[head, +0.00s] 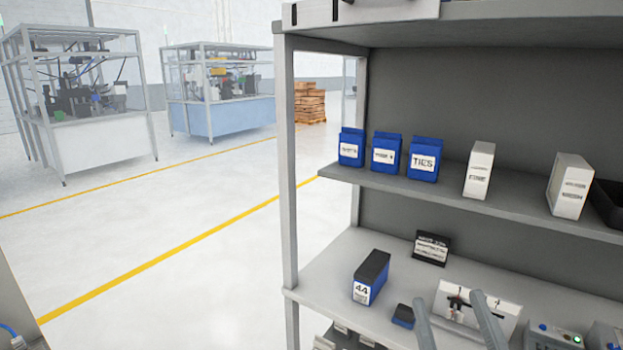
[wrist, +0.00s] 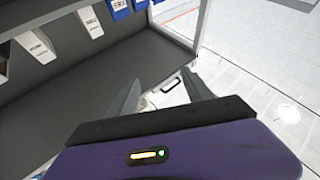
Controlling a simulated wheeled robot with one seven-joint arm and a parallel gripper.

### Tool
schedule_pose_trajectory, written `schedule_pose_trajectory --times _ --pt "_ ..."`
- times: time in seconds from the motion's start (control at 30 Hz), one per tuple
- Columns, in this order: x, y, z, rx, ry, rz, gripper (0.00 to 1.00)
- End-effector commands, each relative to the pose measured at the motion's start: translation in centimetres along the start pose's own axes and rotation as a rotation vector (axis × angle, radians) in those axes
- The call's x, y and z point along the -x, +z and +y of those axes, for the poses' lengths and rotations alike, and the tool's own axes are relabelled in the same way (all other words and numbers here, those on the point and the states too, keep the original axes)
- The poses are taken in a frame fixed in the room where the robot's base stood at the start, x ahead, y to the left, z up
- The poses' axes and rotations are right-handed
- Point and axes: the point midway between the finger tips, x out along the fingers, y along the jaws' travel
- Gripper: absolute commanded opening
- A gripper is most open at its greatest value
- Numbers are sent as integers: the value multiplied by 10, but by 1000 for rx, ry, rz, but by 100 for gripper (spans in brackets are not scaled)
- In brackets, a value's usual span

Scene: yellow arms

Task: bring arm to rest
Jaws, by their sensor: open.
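My gripper (wrist: 160,80) shows in the wrist view with its two grey fingers spread apart and nothing between them. Its purple body fills the bottom of that view. In the head view, two grey prongs that look like the fingers of my gripper (head: 447,297) rise from the bottom edge, in front of the lower shelf. They overlap a white panel (head: 492,311) there, and I cannot tell how far they are from it. The rest of my arm is out of view.
The grey shelf rack (head: 288,170) stands close on the right. Its upper shelf (head: 400,187) holds blue packs (head: 386,154) and white boxes (head: 479,170). The lower shelf (head: 330,262) holds a black and blue box (head: 370,277) and a black sign (head: 432,248). Open floor (head: 200,290) lies left.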

Motion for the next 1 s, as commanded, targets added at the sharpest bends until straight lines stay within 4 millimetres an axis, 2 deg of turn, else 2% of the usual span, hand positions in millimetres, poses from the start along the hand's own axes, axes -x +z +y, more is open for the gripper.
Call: schedule_pose_trajectory --times 0.03,0.33,0.8,0.9,1.0 --pt "24 11 -2 -3 -12 -32 59" --pt "140 45 -6 -39 -45 -200 59" --pt "318 63 -5 -134 -16 -590 59" --pt "349 65 -5 -136 -10 -671 59" --pt "371 66 -5 -138 -6 -730 59"
